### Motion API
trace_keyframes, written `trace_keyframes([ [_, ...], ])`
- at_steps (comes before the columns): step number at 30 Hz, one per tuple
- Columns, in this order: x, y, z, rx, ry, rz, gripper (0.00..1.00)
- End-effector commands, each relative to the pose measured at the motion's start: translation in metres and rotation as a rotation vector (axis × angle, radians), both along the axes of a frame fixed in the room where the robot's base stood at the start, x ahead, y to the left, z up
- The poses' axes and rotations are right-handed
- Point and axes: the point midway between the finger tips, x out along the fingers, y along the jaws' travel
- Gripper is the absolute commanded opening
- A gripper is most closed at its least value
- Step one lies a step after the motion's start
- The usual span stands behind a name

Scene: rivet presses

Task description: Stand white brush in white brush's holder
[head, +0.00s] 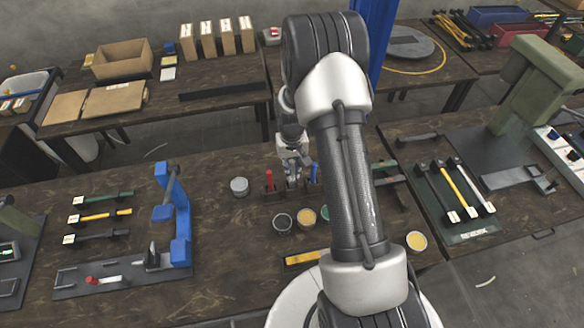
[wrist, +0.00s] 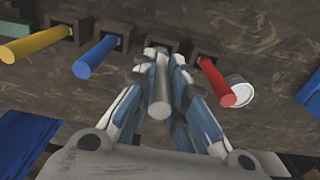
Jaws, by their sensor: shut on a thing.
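The white brush (wrist: 160,98) shows in the wrist view as a pale grey-white handle between my fingers. My gripper (wrist: 162,92) is shut on it, and in the head view my gripper (head: 292,173) is low over the middle of the bench. The handle's far end meets the dark block of its holder (wrist: 164,43), between the blue brush (wrist: 97,56) and the red brush (wrist: 215,82). I cannot tell how deep it sits, because the fingers hide part of it. In the head view the white brush is hidden by my gripper.
The yellow brush (wrist: 26,47) stands beyond the blue one. A grey-white can (head: 239,186), a dark pot (head: 282,223) and an orange pot (head: 306,217) stand close by. A blue press (head: 182,215) is at left. My arm covers the bench to the right.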

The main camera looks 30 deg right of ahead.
Motion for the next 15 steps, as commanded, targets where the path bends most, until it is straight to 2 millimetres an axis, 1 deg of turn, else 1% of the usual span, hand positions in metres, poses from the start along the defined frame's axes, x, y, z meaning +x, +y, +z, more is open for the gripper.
trace_keyframes([
  [15, 0.0002, -0.0001, -0.0030, 0.000, -0.001, 0.000, 0.00],
])
